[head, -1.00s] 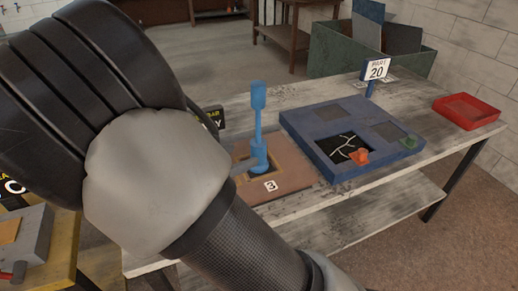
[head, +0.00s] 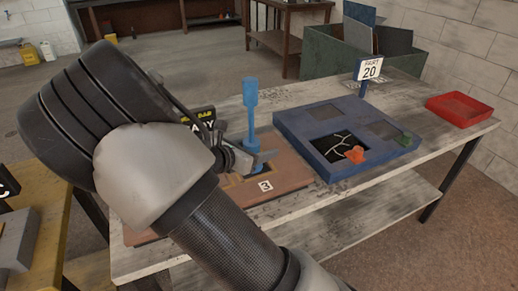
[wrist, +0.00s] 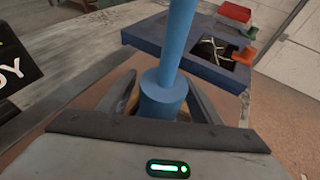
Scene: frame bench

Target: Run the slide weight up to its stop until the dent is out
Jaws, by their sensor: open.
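The blue slide puller stands upright on a brown board (head: 290,174) marked 3. Its thicker top end (head: 250,91) is the stop, above a thin bare rod (head: 251,125). The slide weight is low on the rod, a blue cylinder (wrist: 163,97) in the wrist view; in the head view it is partly hidden by my gripper (head: 247,158). My gripper (wrist: 161,88) is open, one finger on each side of the weight. I cannot tell whether either finger touches it. The dent is not visible; the board's recess is partly covered by my gripper.
A blue tray-like frame (head: 306,138) with an orange piece (head: 355,154) lies right of the board. A PART 20 sign (head: 369,70) stands behind it. A red tray (head: 462,108) is at the bench's right end. A black sign stands close left of the puller.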

